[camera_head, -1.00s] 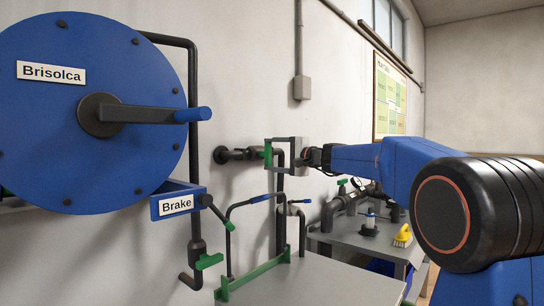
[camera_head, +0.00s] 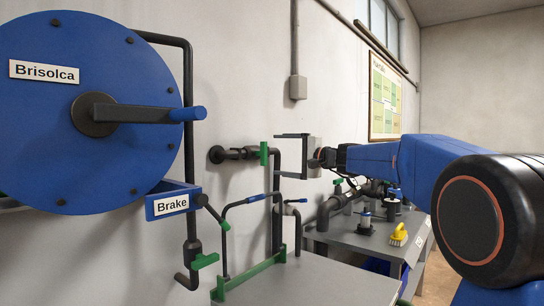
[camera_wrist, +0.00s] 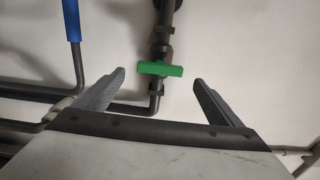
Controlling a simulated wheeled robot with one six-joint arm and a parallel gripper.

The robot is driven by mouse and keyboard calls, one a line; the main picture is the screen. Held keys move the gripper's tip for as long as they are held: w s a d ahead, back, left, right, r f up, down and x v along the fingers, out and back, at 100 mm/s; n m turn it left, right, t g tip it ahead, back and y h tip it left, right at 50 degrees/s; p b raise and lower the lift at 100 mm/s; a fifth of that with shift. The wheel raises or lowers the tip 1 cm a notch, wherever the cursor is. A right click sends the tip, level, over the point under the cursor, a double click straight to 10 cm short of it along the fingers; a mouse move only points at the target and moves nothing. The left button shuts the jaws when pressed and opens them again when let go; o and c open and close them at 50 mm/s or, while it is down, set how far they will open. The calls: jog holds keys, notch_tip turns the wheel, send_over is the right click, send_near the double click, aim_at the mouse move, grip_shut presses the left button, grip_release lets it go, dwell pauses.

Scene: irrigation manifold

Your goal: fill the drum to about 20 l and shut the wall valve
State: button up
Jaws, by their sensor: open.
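The wall valve's green handle (camera_head: 263,154) stands upright in the head view, across the dark pipe that comes out of the wall. The handle also shows in the wrist view (camera_wrist: 160,69), crosswise to its pipe. My gripper (camera_head: 280,155) is open and empty, just right of the handle and apart from it. In the wrist view, my fingers (camera_wrist: 160,79) lie on either side of the handle's line, with a gap at both ends. No drum with a litre scale is clearly in view.
A blue reel (camera_head: 60,120) labelled Brisolca, with a crank and a brake box (camera_head: 173,201), fills the left. A lower green valve handle (camera_head: 205,261) sits near it. A grey table (camera_head: 310,283) is below, and a bench with a yellow brush (camera_head: 398,236) lies behind.

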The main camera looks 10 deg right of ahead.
jog(key=v, duration=1.1)
dwell(1.3)
